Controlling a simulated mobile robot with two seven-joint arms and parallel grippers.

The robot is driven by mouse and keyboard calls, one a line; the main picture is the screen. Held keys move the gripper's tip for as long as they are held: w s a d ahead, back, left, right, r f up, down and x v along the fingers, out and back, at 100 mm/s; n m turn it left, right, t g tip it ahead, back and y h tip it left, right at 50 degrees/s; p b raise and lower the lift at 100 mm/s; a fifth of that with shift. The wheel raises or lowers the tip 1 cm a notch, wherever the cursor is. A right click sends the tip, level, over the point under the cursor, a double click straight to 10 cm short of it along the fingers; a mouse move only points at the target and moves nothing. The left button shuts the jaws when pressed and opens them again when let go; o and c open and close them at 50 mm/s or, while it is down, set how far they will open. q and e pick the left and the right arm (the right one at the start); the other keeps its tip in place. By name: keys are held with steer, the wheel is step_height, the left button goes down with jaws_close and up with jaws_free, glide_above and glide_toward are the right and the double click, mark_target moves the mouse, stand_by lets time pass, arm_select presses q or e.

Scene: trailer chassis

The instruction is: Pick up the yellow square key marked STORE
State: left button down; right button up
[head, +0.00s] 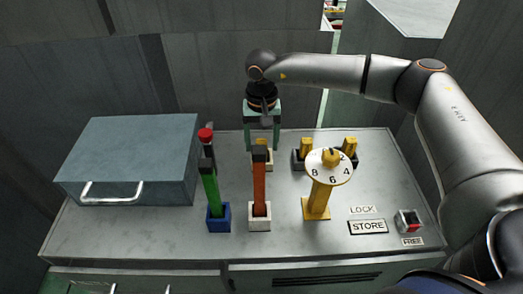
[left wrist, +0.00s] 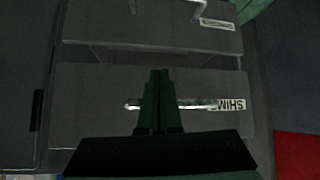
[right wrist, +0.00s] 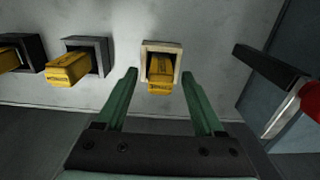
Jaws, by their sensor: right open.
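In the right wrist view, a yellow square key (right wrist: 160,70) stands in a beige-rimmed socket. My right gripper (right wrist: 158,76) is open, with one finger on each side of this key and a visible gap to both. In the head view my right gripper (head: 262,146) points down above that key, which is partly hidden behind the orange lever. Two more yellow keys (head: 306,148) (head: 349,146) stand in dark sockets to its right. The marks on the keys are too small to read. My left gripper (left wrist: 157,100) is shut and empty in front of a drawer.
Green (head: 210,187) and orange (head: 259,185) levers and a yellow dial post (head: 318,200) stand in front of the keys. A STORE label (head: 368,227) lies near a red switch (head: 409,220). A grey box (head: 130,150) is on the left. A drawer handle (left wrist: 195,105) is near my left gripper.

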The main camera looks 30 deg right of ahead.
jaws_close()
stand_by(0.5)
